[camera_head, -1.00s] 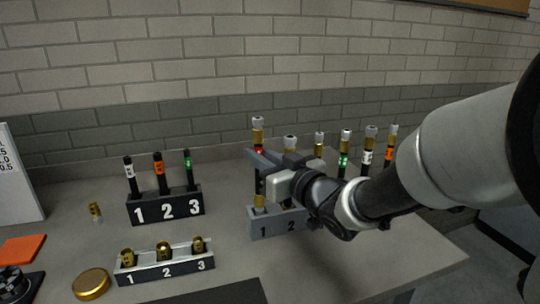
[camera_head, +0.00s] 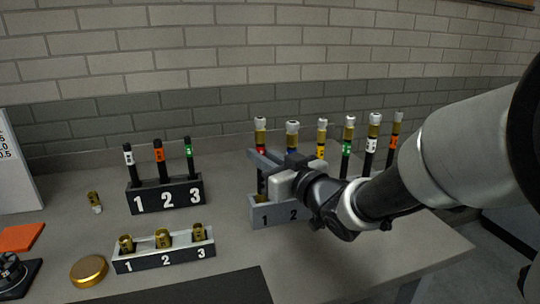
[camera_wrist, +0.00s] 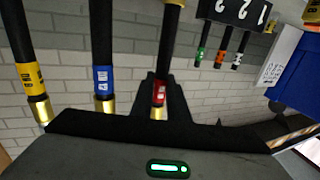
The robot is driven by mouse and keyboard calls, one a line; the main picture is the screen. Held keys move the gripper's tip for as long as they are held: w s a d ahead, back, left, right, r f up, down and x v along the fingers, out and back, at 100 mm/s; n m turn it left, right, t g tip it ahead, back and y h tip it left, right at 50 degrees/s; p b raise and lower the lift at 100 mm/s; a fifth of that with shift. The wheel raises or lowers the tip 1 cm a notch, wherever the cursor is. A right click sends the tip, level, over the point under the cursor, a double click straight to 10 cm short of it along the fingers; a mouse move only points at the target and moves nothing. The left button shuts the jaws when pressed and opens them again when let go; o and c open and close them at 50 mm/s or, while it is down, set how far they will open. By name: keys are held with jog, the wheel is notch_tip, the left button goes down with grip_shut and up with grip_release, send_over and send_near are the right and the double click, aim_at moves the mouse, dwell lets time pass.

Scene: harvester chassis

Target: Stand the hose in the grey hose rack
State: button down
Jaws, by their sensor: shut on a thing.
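The hose with the red band (camera_head: 260,136) stands upright over slot 1 of the grey hose rack (camera_head: 274,216). Its red band also shows between the fingers in the wrist view (camera_wrist: 159,93). My gripper (camera_head: 262,167) is shut on this hose above the rack's front. The gripper hides the hose's middle, and I cannot tell how deep its lower end sits. Other hoses, with blue (camera_head: 292,134), yellow (camera_head: 321,138), green (camera_head: 347,134), white and orange bands, stand in a row to the right. My arm hides the rack's right part.
A black rack (camera_head: 166,203) holds three dark hoses at left. A small rack (camera_head: 165,257) with three brass fittings stands in front of it. A loose brass fitting (camera_head: 94,201), a round brass lid (camera_head: 89,271) and an orange pad (camera_head: 20,237) lie further left. A brick wall stands behind.

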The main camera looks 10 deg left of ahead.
jog(key=shift+f+b, duration=0.7)
jog(key=shift+f, duration=0.15)
jog(key=c, duration=1.6)
grip_release()
jog(key=shift+c, duration=0.2)
